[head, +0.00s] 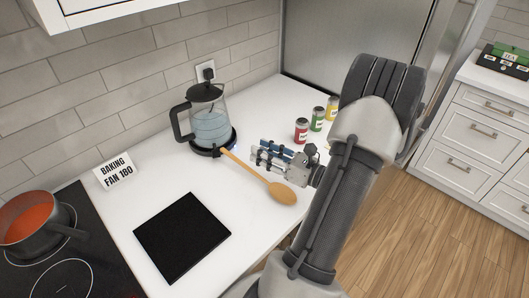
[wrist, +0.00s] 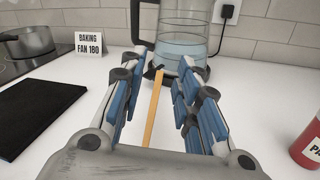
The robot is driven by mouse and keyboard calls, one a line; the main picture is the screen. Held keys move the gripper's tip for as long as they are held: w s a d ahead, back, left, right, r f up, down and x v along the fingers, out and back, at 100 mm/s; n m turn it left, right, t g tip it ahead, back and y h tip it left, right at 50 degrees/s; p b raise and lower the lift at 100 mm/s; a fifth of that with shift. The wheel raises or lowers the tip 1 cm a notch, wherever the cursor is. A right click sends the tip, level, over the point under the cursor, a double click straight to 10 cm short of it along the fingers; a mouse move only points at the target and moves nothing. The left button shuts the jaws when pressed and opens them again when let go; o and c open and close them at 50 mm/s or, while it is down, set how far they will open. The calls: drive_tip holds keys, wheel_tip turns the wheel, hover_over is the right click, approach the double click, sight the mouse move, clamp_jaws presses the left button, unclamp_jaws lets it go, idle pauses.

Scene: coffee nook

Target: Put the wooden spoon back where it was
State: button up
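The wooden spoon (head: 250,172) lies on the white counter, its bowl toward the front edge. Its handle end is at the black base of the glass kettle (head: 210,124); I cannot tell whether they touch. My gripper (head: 258,155) is open and empty, just right of the handle in the head view. In the wrist view the spoon's handle (wrist: 153,112) shows between the spread blue fingers (wrist: 158,85), pointing at the kettle (wrist: 182,35). The spoon's bowl is hidden there behind my gripper's body.
A black mat (head: 182,238) lies left of the spoon. A "BAKING FAN 180" sign (head: 115,171) stands by the wall. A pot (head: 35,222) of red content sits on the hob. Red (head: 301,131), green (head: 318,119) and yellow (head: 332,109) cans stand behind my gripper.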

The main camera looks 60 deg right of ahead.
drive_tip(key=shift+r, duration=0.1)
drive_tip(key=s+a+p, duration=0.1)
drive_tip(key=s+p, duration=0.2)
drive_tip(key=s, duration=0.9)
drive_tip(key=shift+w+a, duration=0.1)
